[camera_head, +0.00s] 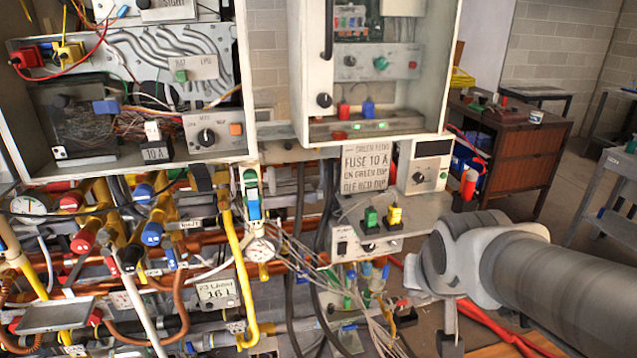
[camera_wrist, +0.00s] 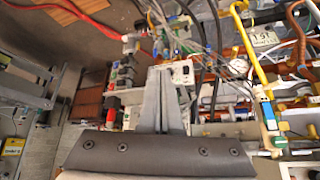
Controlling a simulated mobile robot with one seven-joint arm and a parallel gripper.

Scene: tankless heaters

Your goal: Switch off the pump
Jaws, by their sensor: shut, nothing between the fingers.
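No part is clearly marked as the pump or its switch. A grey control box (camera_head: 372,235) in the head view carries a green switch (camera_head: 370,219), a yellow switch (camera_head: 394,214) and a small rocker (camera_head: 342,248) on its front. A panel with a dark knob (camera_head: 418,178) stands behind it. My gripper (camera_wrist: 160,74) is shut and empty in the wrist view. Its fingertips are near a white switch box (camera_wrist: 182,73); contact cannot be told. In the head view my arm comes from the right, its hand beside the grey box, with the fingertips not clearly visible.
Two open cabinets, left (camera_head: 130,90) and right (camera_head: 375,70), hang above. Dense pipes and a yellow pipe (camera_head: 240,280) fill the lower left. Loose cables hang below the grey box. A brown cabinet (camera_head: 510,150) stands behind; open floor lies at the right.

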